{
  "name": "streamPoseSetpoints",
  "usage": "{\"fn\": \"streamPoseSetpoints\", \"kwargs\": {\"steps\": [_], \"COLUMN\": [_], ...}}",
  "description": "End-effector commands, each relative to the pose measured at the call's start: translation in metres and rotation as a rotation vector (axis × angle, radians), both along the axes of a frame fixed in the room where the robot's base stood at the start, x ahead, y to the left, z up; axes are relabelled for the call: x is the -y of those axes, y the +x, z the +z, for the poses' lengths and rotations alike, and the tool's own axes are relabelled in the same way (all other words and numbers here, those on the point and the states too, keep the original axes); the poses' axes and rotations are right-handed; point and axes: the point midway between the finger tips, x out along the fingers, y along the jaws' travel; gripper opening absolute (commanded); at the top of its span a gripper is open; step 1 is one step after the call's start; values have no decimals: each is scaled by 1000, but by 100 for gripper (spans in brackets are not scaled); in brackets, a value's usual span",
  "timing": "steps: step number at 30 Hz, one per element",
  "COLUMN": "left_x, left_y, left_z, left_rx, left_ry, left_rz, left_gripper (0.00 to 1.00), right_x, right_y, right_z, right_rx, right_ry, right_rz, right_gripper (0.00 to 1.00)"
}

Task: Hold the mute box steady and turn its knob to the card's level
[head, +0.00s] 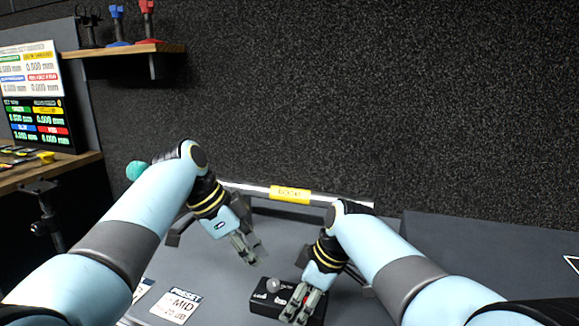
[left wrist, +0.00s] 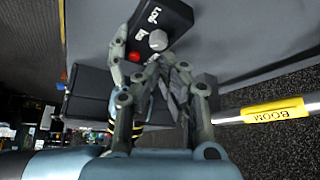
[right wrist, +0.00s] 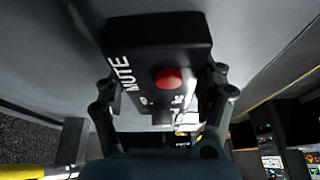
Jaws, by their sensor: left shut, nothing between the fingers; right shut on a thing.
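The black mute box (head: 262,299) lies on the grey desk, with a pale round knob (head: 273,284) on its top. My right gripper (head: 302,304) is shut on the box, with its fingers on either side of it in the right wrist view, where the "MUTE" lettering and red button (right wrist: 168,79) show. My left gripper (head: 256,256) is shut and empty, above and behind the box, apart from the knob. The knob also shows in the left wrist view (left wrist: 158,40), beyond the fingertips. The card (head: 175,305) reads "PRESET MID -20 dB" and lies left of the box.
A silver bar with a yellow "BOOM" label (head: 290,195) runs across behind the arms. A wooden shelf (head: 125,50) holds blue and red stands. A screen (head: 32,97) is at the left. Free desk lies between card and box.

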Motion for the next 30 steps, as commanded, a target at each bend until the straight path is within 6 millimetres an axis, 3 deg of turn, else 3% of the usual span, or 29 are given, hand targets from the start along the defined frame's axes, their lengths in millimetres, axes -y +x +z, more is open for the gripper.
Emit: {"fn": "streamPoseSetpoints", "kwargs": {"steps": [9,15,30], "left_x": [-1,-1,0], "left_y": [0,0,0], "left_z": [-42,-58,-63], "left_rx": [-2,0,1], "left_ry": [2,1,0], "left_rz": [0,0,0], "left_gripper": [0,0,0], "right_x": [0,0,0], "right_y": [0,0,0], "right_z": [0,0,0], "right_rx": [0,0,0], "right_ry": [0,0,-1], "right_rz": [0,0,0], "right_gripper": [28,28,28]}}
